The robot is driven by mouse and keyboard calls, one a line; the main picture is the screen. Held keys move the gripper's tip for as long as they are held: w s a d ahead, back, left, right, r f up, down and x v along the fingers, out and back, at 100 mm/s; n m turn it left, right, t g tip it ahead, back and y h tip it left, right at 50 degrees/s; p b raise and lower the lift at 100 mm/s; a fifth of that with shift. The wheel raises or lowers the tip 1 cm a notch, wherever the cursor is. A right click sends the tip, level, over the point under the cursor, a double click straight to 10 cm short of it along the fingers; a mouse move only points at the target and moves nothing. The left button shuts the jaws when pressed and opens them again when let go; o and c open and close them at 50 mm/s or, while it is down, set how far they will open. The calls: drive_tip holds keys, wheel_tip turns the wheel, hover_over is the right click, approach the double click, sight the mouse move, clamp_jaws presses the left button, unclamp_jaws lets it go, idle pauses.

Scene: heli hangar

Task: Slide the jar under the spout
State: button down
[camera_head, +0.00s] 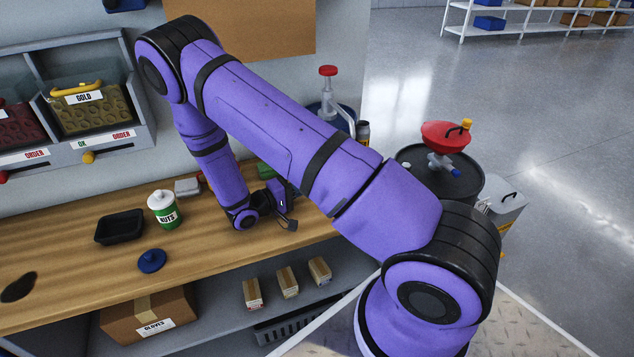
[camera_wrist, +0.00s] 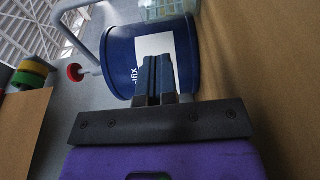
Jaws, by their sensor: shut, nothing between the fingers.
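A green jar with a white lid, labelled NUTS (camera_head: 166,212), stands upright on the wooden bench, left of my gripper. A pump with a red top and a grey curved spout (camera_head: 343,113) rises behind my arm; its lower part is mostly hidden. My gripper (camera_head: 290,224) is low over the bench's right part, apart from the NUTS jar. In the wrist view, my gripper's fingers (camera_wrist: 155,68) are together and empty, in front of a blue container (camera_wrist: 119,50) with a white label. A pale translucent vessel (camera_wrist: 165,9) is cut off at the top edge.
On the bench (camera_head: 75,262) are a black tray (camera_head: 119,227), a blue lid-like disc (camera_head: 152,261) and a dark stain. A black drum (camera_head: 468,180) with a red funnel (camera_head: 445,136) stands right. Small boxes lie on the lower shelf.

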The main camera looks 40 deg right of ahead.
drive_tip(key=shift+w+a, duration=0.15)
drive_tip(key=shift+a, duration=2)
drive_tip(key=c, duration=1.8)
unclamp_jaws()
drive_tip(key=shift+c, duration=0.2)
